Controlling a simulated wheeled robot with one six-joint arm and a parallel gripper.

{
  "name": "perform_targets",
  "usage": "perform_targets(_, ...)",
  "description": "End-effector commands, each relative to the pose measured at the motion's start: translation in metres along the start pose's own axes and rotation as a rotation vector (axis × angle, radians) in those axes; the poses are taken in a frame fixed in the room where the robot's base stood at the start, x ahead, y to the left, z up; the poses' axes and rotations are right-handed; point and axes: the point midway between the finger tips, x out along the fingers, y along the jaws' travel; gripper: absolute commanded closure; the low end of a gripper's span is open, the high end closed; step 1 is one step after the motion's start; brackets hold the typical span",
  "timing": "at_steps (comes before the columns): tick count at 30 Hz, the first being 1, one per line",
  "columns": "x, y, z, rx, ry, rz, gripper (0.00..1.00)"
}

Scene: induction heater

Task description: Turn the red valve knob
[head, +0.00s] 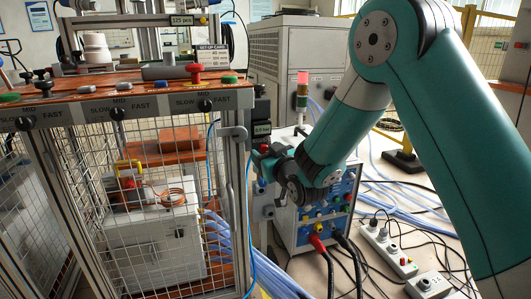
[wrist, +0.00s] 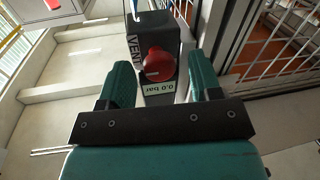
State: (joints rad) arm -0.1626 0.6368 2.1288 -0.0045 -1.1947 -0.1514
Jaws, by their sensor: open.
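My gripper (wrist: 159,68) is open, with one teal finger on each side of the knob in the picture. Gaps show between the fingers and the knob, and nothing is held. In the head view my gripper (head: 268,165) is beside the cage's right post, just below the small bar readout (head: 262,129). There the knob is mostly hidden by my gripper or too small to make out clearly.
A mesh cage (head: 150,180) with a wooden top holding knobs and a red button (head: 195,70) stands at left. A blue-fronted power unit (head: 325,215) with cables is behind my wrist. Cables and a socket strip (head: 388,248) lie on the floor at right.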

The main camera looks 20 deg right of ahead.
Motion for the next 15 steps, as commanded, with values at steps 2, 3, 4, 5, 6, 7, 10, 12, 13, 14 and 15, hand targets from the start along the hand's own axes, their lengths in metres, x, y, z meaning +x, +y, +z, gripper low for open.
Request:
perform_targets(2,0.0,0.0,0.0,0.0,0.0,0.0,0.42)
perform_targets(3,0.0,0.0,0.0,0.0,0.0,0.001,0.42)
perform_targets(4,0.0,0.0,0.0,0.0,0.0,0.001,0.42)
perform_targets(5,0.0,0.001,0.0,0.0,0.0,0.001,0.44)
perform_targets(6,0.0,0.001,0.0,0.0,0.0,0.001,0.53)
perform_targets(7,0.0,0.001,0.0,0.0,0.0,0.001,0.6)
perform_targets(10,0.0,0.001,0.0,0.0,0.0,0.001,0.83)
perform_targets(12,0.0,0.001,0.0,0.0,0.0,0.001,0.91)
perform_targets(13,0.001,-0.011,-0.002,-0.004,0.001,-0.007,0.91)
perform_targets(14,0.001,-0.005,-0.001,-0.002,0.0,-0.001,0.9)
perform_targets(15,0.0,-0.004,-0.001,-0.002,0.0,-0.001,0.91)
